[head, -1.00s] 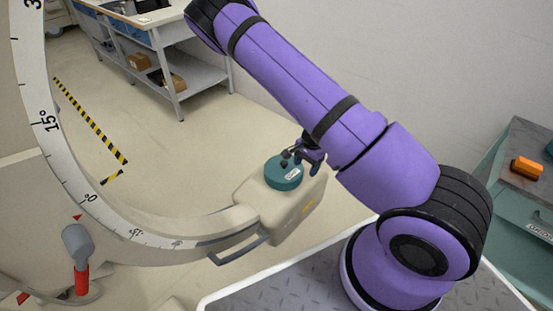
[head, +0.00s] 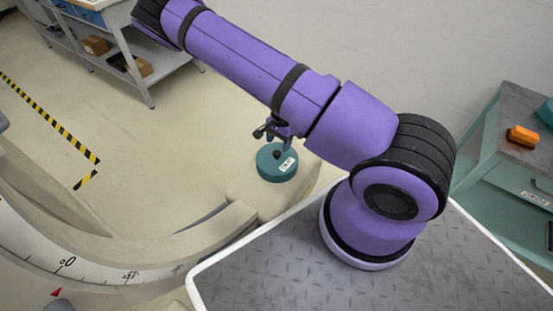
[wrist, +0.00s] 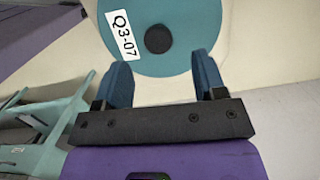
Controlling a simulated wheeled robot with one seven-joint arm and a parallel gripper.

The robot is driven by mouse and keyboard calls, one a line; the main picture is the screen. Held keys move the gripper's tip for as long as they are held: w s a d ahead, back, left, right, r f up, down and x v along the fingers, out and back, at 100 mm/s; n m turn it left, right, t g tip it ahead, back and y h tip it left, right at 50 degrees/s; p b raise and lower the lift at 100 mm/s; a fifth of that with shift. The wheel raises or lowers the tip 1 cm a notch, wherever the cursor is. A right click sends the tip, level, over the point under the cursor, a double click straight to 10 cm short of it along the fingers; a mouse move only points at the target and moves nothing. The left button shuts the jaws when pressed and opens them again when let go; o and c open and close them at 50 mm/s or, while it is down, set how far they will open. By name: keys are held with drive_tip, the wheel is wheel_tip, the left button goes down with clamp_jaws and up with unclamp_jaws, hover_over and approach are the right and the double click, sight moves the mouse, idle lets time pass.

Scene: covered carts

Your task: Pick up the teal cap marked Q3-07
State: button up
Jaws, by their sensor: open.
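The teal cap (head: 277,166) is a round disc with a dark knob in its middle and a white label. It sits on top of the beige end of the curved machine arm (head: 240,187). In the wrist view the cap (wrist: 185,50) fills the top middle, and its label reads Q3-07. My gripper (wrist: 164,75) is open, with its two blue fingers apart and pointing toward the cap's near side. The black knob lies ahead, roughly between the fingers' lines. Nothing is between the fingers. In the head view my gripper (head: 272,132) is just behind and above the cap.
The curved beige arm with a degree scale (head: 110,270) sweeps across the lower left. A teal cart (head: 485,160) with an orange item (head: 522,136) stands at right. A grey shelf table (head: 150,75) is at upper left. Striped floor tape (head: 50,118) lies at left.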

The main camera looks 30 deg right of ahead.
sight(277, 153)
drive_tip(key=shift+s+a+f, duration=0.1)
drive_tip(key=shift+a+f, duration=0.05)
drive_tip(key=shift+f, duration=0.8)
drive_tip(key=shift+s+a+f, duration=0.1)
drive_tip(key=shift+a+f, duration=0.1)
drive_tip(key=shift+f, duration=0.75)
drive_tip(key=shift+s+a+f, duration=0.1)
drive_tip(key=shift+a+f, duration=0.05)
drive_tip(key=shift+f, duration=0.8)
drive_tip(key=c, duration=1)
